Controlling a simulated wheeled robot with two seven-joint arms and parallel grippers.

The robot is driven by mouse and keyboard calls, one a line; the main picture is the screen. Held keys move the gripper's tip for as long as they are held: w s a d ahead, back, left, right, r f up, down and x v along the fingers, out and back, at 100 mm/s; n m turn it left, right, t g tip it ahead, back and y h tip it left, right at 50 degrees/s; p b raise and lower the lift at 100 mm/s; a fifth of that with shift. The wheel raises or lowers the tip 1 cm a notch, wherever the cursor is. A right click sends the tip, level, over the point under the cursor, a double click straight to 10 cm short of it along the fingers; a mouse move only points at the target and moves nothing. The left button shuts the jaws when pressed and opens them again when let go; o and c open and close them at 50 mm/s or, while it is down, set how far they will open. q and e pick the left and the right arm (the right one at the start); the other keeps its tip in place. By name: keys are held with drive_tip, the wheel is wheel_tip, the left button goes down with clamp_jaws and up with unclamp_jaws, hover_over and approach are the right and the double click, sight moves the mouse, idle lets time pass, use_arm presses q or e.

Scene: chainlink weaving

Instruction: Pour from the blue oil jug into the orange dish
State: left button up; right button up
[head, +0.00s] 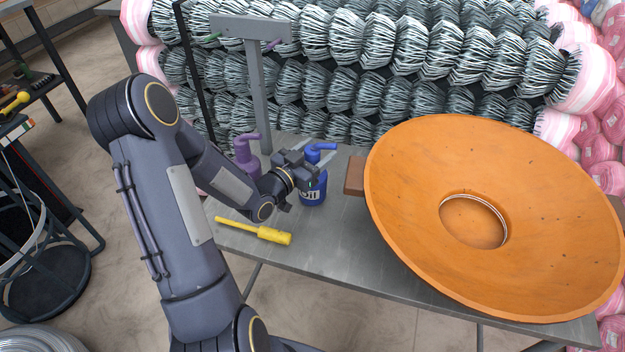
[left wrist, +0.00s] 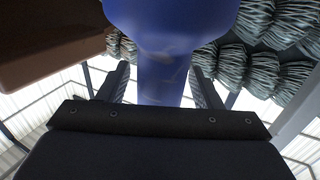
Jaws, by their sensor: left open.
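The blue oil jug (head: 313,191) stands upright on the grey table, left of the orange dish. My left gripper (head: 308,178) is at the jug's upper body, open, and hides part of it. In the left wrist view the blue jug (left wrist: 165,65) rises between the two spread fingers (left wrist: 160,88); I cannot tell whether either finger touches it. The large, wide orange dish (head: 410,180) is on the right side of the table, with a round recess in its middle. My right gripper is not in view.
A purple jug (head: 246,160) stands left of the blue one, behind my left forearm. A yellow-handled tool (head: 262,233) lies near the table's front edge. A brown block (head: 355,175) sits between blue jug and dish. A grey post (head: 260,100) and wire rolls (head: 345,80) stand behind.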

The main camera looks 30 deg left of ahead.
sight(311, 146)
use_arm(q)
drive_tip(key=shift+w, duration=0.25)
clamp_jaws()
drive_tip(key=shift+r, duration=0.1)
idle(0.4)
drive_tip(key=shift+r, duration=1.45)
drive_tip(key=s+d+r, duration=0.8)
drive_tip(key=s+r, duration=0.2)
drive_tip(key=s, duration=0.1)
drive_tip(key=shift+d+p, duration=0.25)
drive_tip(key=shift+p, duration=0.1)
drive_tip(key=shift+s, duration=0.1)
